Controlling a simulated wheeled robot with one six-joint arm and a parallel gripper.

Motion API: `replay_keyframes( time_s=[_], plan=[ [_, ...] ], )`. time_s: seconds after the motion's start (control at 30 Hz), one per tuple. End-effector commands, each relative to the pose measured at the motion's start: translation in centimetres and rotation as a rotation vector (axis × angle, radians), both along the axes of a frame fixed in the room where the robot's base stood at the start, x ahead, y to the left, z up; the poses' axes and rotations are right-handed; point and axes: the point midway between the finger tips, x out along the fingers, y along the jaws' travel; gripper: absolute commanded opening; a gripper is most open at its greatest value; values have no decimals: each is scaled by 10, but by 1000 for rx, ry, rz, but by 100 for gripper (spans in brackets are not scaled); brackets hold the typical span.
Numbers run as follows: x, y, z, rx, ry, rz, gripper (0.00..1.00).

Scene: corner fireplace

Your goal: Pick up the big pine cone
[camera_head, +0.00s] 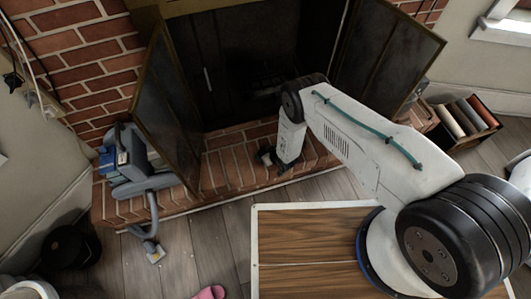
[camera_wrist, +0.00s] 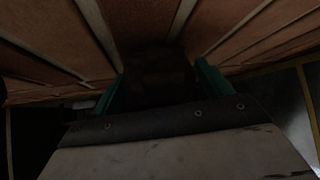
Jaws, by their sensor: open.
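My gripper (camera_head: 280,163) is low over the brick hearth in front of the open fireplace. In the wrist view its two teal fingers stand apart, one on each side, so my gripper (camera_wrist: 160,76) is open. A dark, blurred shape lies between the fingers in the wrist view, against brick. It may be the big pine cone, but it is too dark to tell. In the head view I cannot make out the pine cone clearly; my gripper and arm cover part of the hearth there.
Open fireplace doors (camera_head: 165,110) stand on both sides of the hearth (camera_head: 225,165). A grey-blue vacuum cleaner (camera_head: 125,160) is at left, a crate of rolls or books (camera_head: 465,120) at right. A wooden panel (camera_head: 310,235) with a pale border lies in front. A pink object (camera_head: 210,292) is at the bottom.

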Motion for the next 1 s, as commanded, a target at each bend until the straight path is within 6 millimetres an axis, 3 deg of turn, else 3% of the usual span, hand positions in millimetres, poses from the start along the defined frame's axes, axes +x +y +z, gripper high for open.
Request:
replay_keyframes(
  time_s=[0.27, 0.43, 0.47, 0.83, 1.0],
  plan=[
    [2, 2, -3, -1, 1, 0, 78],
    [2, 1, -2, -1, 1, 0, 33],
    [2, 1, -2, -1, 1, 0, 29],
    [2, 1, 0, -1, 1, 0, 29],
    [3, 2, 14, 0, 0, 0, 29]
  ],
)
